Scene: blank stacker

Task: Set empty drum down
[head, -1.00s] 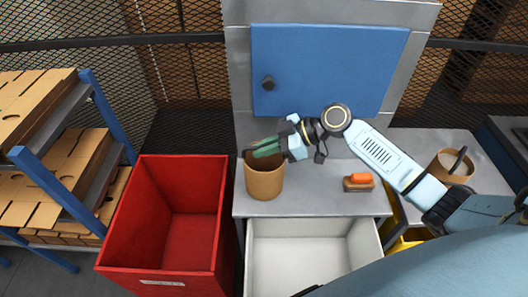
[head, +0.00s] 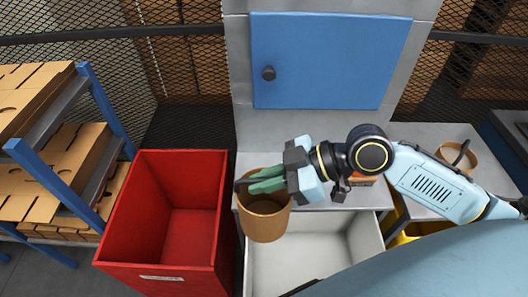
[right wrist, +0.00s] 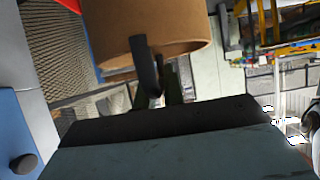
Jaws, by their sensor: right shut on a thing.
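The drum is a brown, open-topped cylinder (head: 264,222) with a dark handle at its rim. My right gripper (head: 262,181), with green fingers, is shut on it at the handle. The drum hangs in front of the grey counter, over its front edge and the left side of the white bin. The fingers hide part of its inside. In the right wrist view the drum (right wrist: 150,32) fills the top middle, with its dark handle (right wrist: 145,65) between the fingers. My left gripper is not in view.
A red open bin (head: 172,255) stands left of the drum and looks empty. The white open bin (head: 300,255) is below. A second brown drum (head: 455,160) stands on the right counter. An orange-topped block (head: 362,180) is partly hidden behind my gripper. A blue door (head: 330,60) is behind.

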